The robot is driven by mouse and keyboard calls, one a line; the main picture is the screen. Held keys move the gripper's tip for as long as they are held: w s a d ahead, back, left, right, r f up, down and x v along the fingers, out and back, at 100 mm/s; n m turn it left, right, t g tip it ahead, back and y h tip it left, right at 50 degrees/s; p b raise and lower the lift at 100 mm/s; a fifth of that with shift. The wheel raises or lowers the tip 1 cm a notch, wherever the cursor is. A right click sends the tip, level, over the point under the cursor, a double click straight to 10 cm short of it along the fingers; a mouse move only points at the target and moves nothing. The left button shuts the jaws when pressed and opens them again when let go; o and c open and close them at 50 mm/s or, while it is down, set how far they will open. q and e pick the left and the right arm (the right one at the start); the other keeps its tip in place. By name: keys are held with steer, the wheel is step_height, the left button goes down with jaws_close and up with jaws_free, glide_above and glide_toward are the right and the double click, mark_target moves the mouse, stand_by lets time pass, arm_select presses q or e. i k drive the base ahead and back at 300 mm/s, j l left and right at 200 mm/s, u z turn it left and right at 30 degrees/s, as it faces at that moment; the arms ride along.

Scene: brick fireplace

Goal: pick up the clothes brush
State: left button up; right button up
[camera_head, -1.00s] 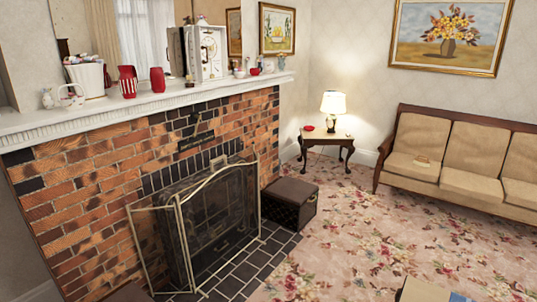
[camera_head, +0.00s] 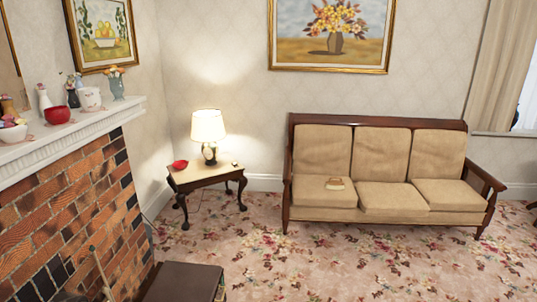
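A small brush-like object (camera_head: 335,184), tan with a reddish-brown part, lies on the left seat cushion of the beige sofa (camera_head: 385,196). It looks like the clothes brush, but it is too small to be sure. The sofa has a dark wooden frame and stands against the back wall. Neither of my grippers is in view.
A wooden side table (camera_head: 206,178) with a lit lamp (camera_head: 208,128) and a red bowl (camera_head: 180,165) stands left of the sofa. A dark box (camera_head: 185,283) sits by the brick fireplace (camera_head: 70,215). The floral carpet (camera_head: 330,258) before the sofa is clear.

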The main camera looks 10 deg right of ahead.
mark_target(331, 185)
steer(key=i+l+z, duration=0.25)
steer(key=i+z, duration=0.25)
steer(key=i, duration=0.8)
steer(key=i+j+z, duration=0.2)
steer(key=i+z, duration=0.25)
steer(key=i, duration=0.8)
steer(key=i+l+u, duration=0.1)
steer(key=i+u, duration=0.35)
steer(key=i, duration=1.75)
